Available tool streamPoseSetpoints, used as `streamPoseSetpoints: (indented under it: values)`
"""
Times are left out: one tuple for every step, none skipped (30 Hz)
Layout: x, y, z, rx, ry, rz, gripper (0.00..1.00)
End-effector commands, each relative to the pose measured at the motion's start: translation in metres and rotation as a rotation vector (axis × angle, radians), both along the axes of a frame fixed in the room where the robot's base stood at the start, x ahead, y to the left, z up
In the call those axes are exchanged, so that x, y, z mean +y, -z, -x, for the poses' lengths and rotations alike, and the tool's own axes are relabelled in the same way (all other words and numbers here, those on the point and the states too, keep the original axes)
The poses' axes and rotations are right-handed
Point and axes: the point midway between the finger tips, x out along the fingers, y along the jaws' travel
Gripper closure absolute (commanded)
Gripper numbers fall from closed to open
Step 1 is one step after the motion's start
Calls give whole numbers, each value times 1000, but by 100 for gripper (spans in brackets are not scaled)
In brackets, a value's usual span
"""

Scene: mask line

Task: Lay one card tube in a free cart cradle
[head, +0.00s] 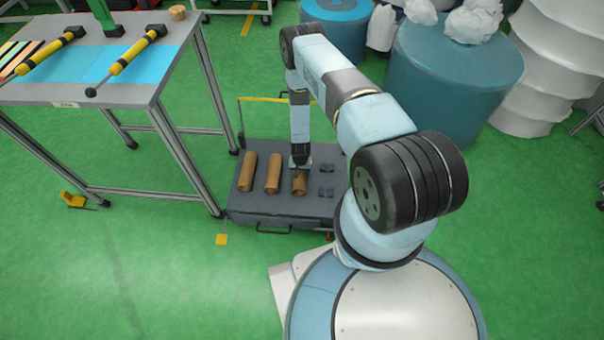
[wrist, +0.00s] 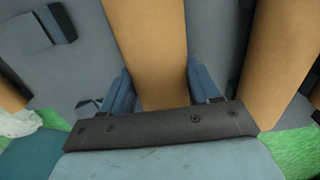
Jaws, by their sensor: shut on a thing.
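My gripper (head: 300,164) points straight down over the grey cart (head: 262,216) and is shut on a brown card tube (head: 299,184). In the wrist view the tube (wrist: 150,50) runs between my two blue fingers (wrist: 160,92). It lies level and parallel to two other tubes (head: 247,172) (head: 273,173) on the cart's left and middle. Whether the held tube rests fully in its cradle cannot be told. To its right, small dark cradle blocks (head: 326,166) (head: 326,192) stand empty. A neighbouring tube (wrist: 278,60) and an empty cradle block (wrist: 42,30) show in the wrist view.
A workbench (head: 165,80) with yellow-handled tools stands at the left, its leg close to the cart. Large blue drums (head: 450,80) and stacked white rolls (head: 560,60) stand behind at the right. Green floor is free in front of the cart.

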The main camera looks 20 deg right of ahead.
Motion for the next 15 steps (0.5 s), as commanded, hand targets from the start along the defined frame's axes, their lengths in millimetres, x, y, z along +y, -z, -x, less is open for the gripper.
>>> streamPoseSetpoints:
  values:
    - [0,1,0,0,0,0,70]
    - [0,1,0,0,0,0,70]
    - [0,2,0,0,0,0,70]
    - [0,2,0,0,0,0,70]
    - [0,2,0,0,0,0,70]
    - [0,3,0,0,0,0,70]
    - [0,3,0,0,0,0,70]
    - [0,3,0,-1,0,0,37]
    - [0,3,0,-1,0,0,33]
    - [0,3,0,0,0,0,30]
    - [0,3,0,0,0,0,27]
    - [0,3,0,0,0,0,24]
    - [0,3,0,0,0,0,21]
    - [0,3,0,0,0,0,18]
    - [0,3,0,0,0,0,14]
